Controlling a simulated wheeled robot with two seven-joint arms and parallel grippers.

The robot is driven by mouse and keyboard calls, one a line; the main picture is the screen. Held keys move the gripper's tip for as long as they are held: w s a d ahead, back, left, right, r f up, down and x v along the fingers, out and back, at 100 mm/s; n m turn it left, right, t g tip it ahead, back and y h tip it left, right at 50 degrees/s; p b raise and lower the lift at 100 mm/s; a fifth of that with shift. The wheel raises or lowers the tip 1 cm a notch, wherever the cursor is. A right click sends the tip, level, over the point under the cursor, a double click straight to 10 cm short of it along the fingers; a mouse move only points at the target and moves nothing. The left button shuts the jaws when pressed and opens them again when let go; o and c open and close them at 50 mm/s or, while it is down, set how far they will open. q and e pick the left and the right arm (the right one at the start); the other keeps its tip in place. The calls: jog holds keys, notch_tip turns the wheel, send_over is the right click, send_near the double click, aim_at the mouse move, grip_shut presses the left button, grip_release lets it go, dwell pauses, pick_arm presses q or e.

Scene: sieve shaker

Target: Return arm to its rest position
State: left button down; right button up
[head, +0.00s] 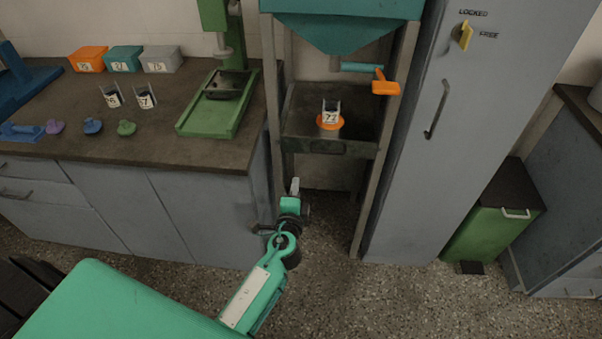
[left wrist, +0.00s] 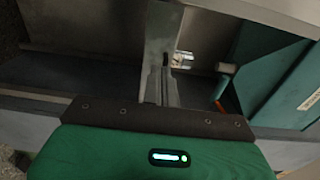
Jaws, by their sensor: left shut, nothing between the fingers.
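My left arm reaches up from the bottom of the head view, and its gripper (head: 295,186) is in front of the hopper stand, below the stand's shelf. The fingers are together and empty, and they also show in the left wrist view (left wrist: 162,85). A clear container labelled 77 (head: 331,113) sits on an orange round base (head: 330,122) on the dark shelf (head: 300,144) of the stand, apart from the gripper. The teal hopper (head: 340,30) is above it, with an orange handle (head: 385,88) at its right. My right gripper is not in view.
The counter (head: 40,95) at left holds orange, teal and grey bins, two labelled containers (head: 146,97), several coloured knobbed pieces and a green press (head: 215,110). A grey cabinet (head: 450,130) stands right of the stand, then a green bin (head: 490,220). The speckled floor in front is clear.

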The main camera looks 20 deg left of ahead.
pick_arm(q)
jog(key=shift+s+d, duration=0.1)
jog(key=shift+s, duration=0.05)
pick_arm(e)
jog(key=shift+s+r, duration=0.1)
